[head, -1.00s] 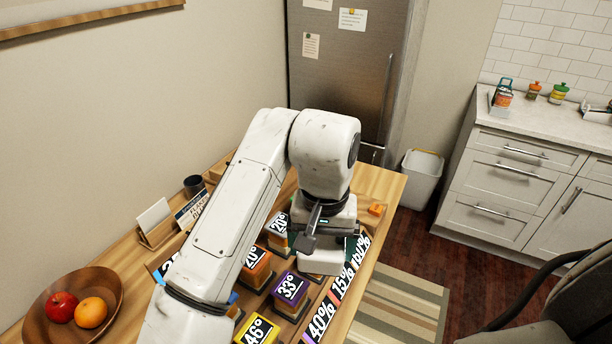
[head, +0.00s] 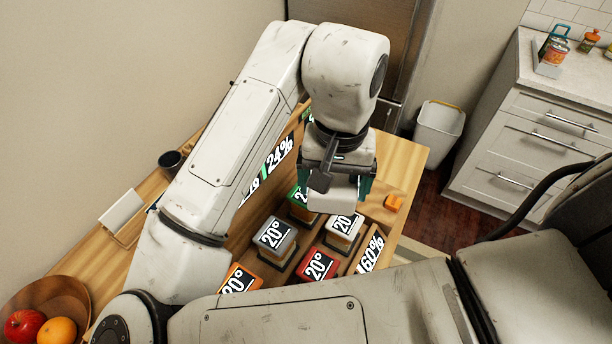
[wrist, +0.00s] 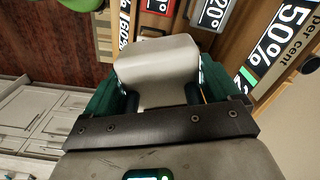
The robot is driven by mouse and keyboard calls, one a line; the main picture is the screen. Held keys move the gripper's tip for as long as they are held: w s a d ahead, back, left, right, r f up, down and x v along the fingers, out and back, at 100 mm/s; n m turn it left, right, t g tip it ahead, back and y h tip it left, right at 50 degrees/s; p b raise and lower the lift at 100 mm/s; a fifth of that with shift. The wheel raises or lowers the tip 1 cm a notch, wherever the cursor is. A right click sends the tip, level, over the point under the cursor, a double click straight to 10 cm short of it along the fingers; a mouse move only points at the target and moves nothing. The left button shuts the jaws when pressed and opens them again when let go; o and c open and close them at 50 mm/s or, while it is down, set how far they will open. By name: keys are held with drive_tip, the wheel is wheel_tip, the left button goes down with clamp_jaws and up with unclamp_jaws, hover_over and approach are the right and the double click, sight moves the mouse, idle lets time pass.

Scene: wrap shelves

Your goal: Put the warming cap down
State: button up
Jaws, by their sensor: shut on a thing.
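My gripper (head: 340,186) is shut on a pale cream block, which I take for the warming cap (head: 331,201). In the wrist view the cap (wrist: 157,68) sits between the dark green fingers of my gripper (wrist: 160,92). In the head view it hangs over the far right part of the wooden shelf unit, just behind a white 20° block (head: 343,232). My gripper hides part of the cap. I cannot tell whether the cap touches anything below.
Grey (head: 275,236), red (head: 318,265), orange (head: 240,280) and green (head: 300,205) blocks stand on the shelves. A small orange item (head: 393,202) lies on the table (head: 405,165). A fruit bowl (head: 70,295) is front left.

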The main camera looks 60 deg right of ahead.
drive_tip(key=w+d+f, duration=0.1)
drive_tip(key=w+f, duration=0.1)
drive_tip(key=w+d+f, duration=0.2)
drive_tip(key=w+f, duration=0.1)
drive_tip(key=w+d+f, duration=0.2)
drive_tip(key=w, duration=0.1)
drive_tip(key=shift+d+f, duration=0.15)
drive_tip(key=shift+w+d+f, duration=0.2)
drive_tip(key=shift+w+f, duration=0.1)
drive_tip(key=shift+f, duration=0.15)
drive_tip(key=shift+f+p, duration=0.55)
drive_tip(key=shift+f, duration=1.05)
drive_tip(key=shift+f, duration=0.2)
drive_tip(key=o, duration=1.2)
